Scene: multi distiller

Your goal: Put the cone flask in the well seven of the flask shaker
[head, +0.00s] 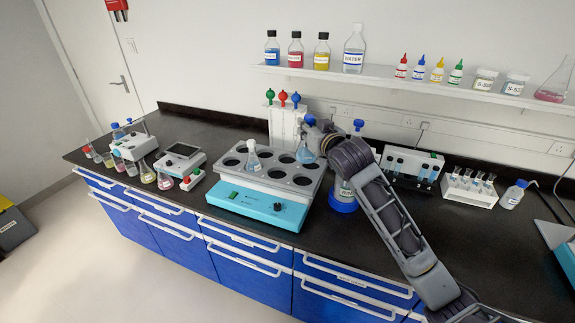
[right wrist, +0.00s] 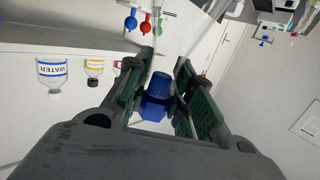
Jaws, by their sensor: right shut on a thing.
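The flask shaker (head: 262,205) stands on the bench in the head view, a blue base under a grey top with several round wells. One cone flask (head: 253,159) sits in a back-row well. Another cone flask with pale blue liquid (head: 305,154) is at the shaker's back right corner, at my right gripper (head: 318,138). In the right wrist view, my right gripper (right wrist: 166,92) has its green pads on either side of a blue stopper (right wrist: 156,94). Whether the flask's base touches a well is unclear. My left gripper is not in view.
A large bottle on a blue base (head: 343,202) stands just right of the shaker, under my arm. A white stand with coloured knobs (head: 284,127) is behind it. Small instruments (head: 180,160) are to the left. A tube rack (head: 468,188) is to the right.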

